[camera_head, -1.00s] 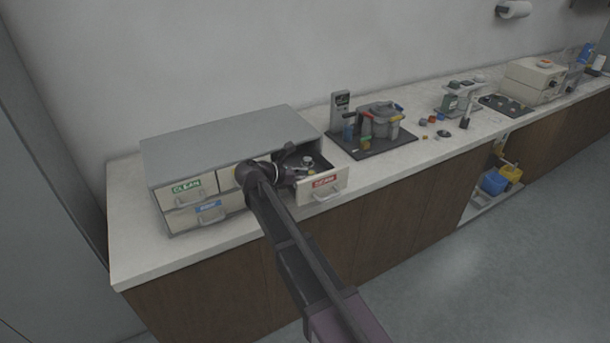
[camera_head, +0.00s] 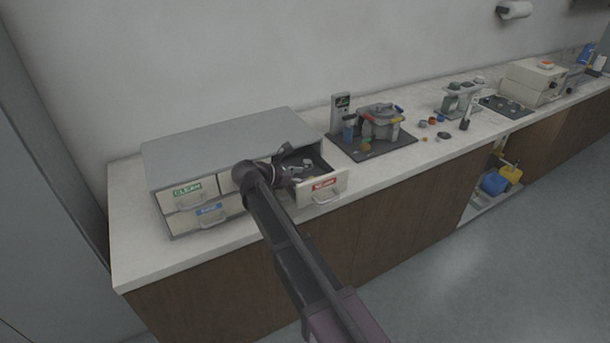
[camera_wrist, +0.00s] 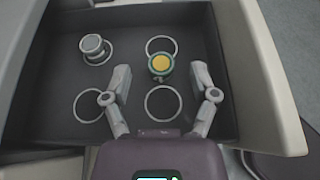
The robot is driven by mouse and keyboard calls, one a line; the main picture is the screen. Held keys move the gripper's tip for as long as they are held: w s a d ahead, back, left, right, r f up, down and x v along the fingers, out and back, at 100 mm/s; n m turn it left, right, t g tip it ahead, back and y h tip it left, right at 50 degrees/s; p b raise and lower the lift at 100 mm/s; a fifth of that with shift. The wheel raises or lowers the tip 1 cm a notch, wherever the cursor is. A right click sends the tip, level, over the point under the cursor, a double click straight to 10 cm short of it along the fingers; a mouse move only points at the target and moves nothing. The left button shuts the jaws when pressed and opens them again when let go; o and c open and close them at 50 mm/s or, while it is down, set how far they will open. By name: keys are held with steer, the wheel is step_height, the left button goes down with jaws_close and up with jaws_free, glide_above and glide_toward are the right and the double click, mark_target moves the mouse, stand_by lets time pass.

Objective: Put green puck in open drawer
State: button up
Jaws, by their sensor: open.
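The green puck (camera_wrist: 161,66), with a yellow top, is inside the open drawer (camera_wrist: 50,128) in the wrist view, overlapping the near edge of the upper right ring mark. My gripper (camera_wrist: 161,74) is open, with one finger on each side of the puck and a gap visible on both sides. I cannot tell whether the puck rests flat on the drawer floor. In the head view the open drawer (camera_head: 335,184) has a red label, and my gripper (camera_head: 300,170) reaches into it. The puck cannot be made out there.
A grey puck (camera_wrist: 94,48) sits at the drawer's upper left ring; the two lower rings are empty. The cabinet (camera_head: 225,142) has closed drawers to the left. A press on a dark mat (camera_head: 385,148) stands to the right, with small coloured pieces beyond it.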

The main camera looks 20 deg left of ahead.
steer(key=p+v, duration=0.4)
steer(key=v, duration=0.7)
steer(key=shift+r, duration=0.1)
